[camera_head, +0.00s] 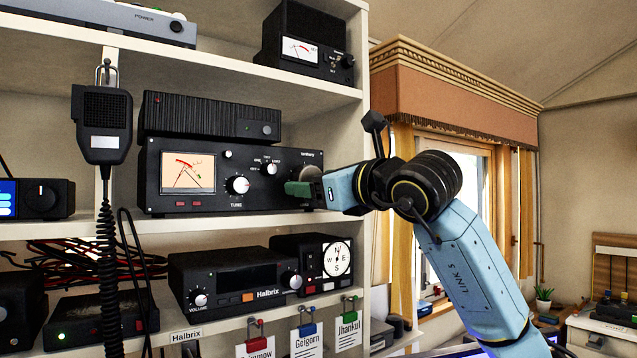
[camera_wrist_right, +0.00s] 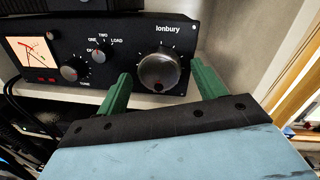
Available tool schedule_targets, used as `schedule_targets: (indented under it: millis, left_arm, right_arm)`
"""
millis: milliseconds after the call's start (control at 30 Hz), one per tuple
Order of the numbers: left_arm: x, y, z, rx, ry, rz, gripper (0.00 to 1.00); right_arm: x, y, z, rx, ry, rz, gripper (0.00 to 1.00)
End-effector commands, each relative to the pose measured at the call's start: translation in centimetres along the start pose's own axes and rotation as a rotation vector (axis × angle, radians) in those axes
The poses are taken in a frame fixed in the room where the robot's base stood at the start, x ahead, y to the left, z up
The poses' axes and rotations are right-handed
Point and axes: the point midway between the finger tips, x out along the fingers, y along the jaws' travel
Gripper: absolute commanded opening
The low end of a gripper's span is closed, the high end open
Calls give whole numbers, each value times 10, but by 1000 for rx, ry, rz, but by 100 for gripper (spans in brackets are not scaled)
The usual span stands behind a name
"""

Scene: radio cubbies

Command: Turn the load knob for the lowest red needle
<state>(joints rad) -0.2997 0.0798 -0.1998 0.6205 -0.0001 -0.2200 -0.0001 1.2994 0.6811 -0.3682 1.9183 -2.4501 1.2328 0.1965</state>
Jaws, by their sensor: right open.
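The black lonbury tuner (camera_head: 225,158) stands on the middle shelf. Its lit meter (camera_head: 188,171) has a red arc and crossing needles; which one is red is too small to tell. The tune knob (camera_head: 238,185) and a smaller selector knob (camera_head: 272,168) are on its face. The large silver knob (camera_head: 310,172) at the right end is partly hidden by my gripper. It shows whole in the wrist view (camera_wrist_right: 158,69); its own label is not readable. My right gripper (camera_head: 299,189) is open, its green fingers (camera_wrist_right: 161,72) on either side of this knob. Contact is not clear.
A black finned box (camera_head: 210,117) sits on the tuner. A hand microphone (camera_head: 102,125) hangs left of it. The Halbrix radio (camera_head: 235,280) and a compass unit (camera_head: 315,262) are on the shelf below. The shelf's side edge (camera_head: 362,60) is close to my right arm.

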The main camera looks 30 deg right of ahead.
Motion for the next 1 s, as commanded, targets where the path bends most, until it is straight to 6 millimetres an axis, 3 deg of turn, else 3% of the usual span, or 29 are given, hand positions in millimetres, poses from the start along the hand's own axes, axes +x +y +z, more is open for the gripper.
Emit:
schedule_targets:
  millis: [167,600,800,1000]
  left_arm:
    - [5,0,0,1,0,-1,36]
    - [21,-23,8,16,-11,-29,36]
    - [23,-24,10,17,-14,-30,36]
    - [23,-24,9,17,-13,-30,36]
  right_arm:
    - [-18,0,0,-2,-3,-2,69]
    - [-111,0,-1,-3,-1,-3,69]
    - [-130,0,0,-1,0,-1,69]
    - [-133,0,0,1,1,0,69]
